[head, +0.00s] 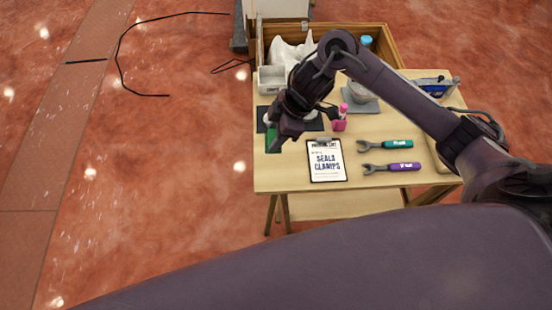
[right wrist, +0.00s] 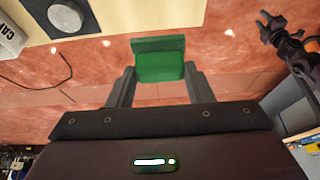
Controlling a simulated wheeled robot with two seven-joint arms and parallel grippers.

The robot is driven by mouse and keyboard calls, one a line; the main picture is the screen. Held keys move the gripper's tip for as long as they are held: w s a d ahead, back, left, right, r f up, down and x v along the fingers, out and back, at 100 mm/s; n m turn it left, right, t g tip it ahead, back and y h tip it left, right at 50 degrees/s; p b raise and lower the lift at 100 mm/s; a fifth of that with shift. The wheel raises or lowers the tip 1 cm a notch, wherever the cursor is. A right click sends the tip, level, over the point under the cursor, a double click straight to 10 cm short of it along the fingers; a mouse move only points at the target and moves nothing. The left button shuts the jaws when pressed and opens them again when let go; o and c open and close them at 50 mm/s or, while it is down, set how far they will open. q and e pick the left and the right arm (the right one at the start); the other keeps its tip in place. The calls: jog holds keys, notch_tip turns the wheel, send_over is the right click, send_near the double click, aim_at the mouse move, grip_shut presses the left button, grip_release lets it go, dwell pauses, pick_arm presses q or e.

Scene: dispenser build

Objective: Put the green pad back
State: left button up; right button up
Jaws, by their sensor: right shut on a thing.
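The green pad (right wrist: 158,60) is between the two fingers of my right gripper (right wrist: 155,75) in the right wrist view. In the head view the pad (head: 272,138) shows as a small green strip beside my right gripper (head: 276,130), over the left side of the table. The gripper is shut on it. A dark mat (head: 262,115) lies partly hidden behind the gripper. I cannot tell whether the pad touches the table or mat. My left gripper does not show in the head view.
A clipboard (head: 327,162) lies right of the pad. Two wrenches, teal (head: 398,144) and purple (head: 404,166), lie farther right. A pink bottle (head: 340,123) and a grey bin (head: 271,80) stand nearby. A dark jointed part (right wrist: 285,40), unclear, shows in the wrist view.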

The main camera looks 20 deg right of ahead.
notch_tip(320, 180, down, 6)
jog(key=shift+s, duration=0.1)
jog(key=shift+f, duration=0.65)
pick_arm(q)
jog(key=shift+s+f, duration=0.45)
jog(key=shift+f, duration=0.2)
pick_arm(e)
jog(key=shift+f, duration=2.1)
pick_arm(q)
jog(key=shift+b, duration=0.35)
pick_arm(e)
jog(key=shift+f, duration=0.1)
jog(key=o, duration=0.9)
jog(key=shift+r, duration=0.2)
pick_arm(q)
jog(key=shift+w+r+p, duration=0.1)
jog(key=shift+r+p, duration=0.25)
jog(key=shift+p, duration=0.05)
pick_arm(e)
jog(key=v, duration=1.2)
